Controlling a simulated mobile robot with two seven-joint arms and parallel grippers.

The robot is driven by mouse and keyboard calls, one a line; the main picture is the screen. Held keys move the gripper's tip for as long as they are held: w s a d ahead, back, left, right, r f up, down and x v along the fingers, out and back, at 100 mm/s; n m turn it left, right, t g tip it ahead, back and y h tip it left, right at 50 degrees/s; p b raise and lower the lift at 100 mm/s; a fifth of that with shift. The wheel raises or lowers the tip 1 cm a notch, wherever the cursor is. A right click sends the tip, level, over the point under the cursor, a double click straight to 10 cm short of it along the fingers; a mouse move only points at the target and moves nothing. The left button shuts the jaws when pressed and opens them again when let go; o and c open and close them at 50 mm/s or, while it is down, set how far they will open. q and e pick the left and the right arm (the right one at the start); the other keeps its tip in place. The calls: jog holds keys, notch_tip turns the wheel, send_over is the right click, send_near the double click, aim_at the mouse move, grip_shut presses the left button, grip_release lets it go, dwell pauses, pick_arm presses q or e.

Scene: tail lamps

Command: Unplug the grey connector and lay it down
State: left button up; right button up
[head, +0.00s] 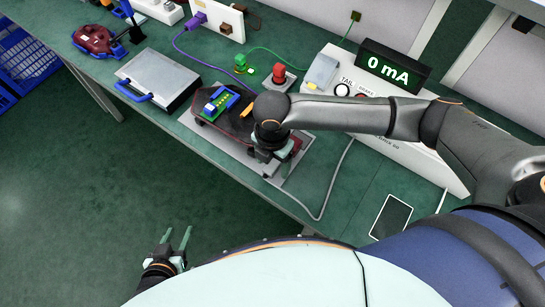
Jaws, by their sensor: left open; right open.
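I cannot make out a grey connector for certain. A thin grey cable (331,186) runs from the white test box (395,150) down to the table and back toward the area below my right gripper, where its end is hidden. My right gripper (268,168) points down over the right part of a dark red tail lamp (228,128) on a grey base plate (201,131); its fingers are partly hidden by its own wrist. My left gripper (178,240) is open and empty, low at the left, away from the bench and over the floor.
The test box display (394,67) reads 0 mA. A red button (280,74) and a small green part (241,66) stand behind the lamp. A silver case (158,79) is to the left. A dark tablet (391,216) lies near the front edge.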

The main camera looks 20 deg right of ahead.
grip_shut()
dwell(1.1)
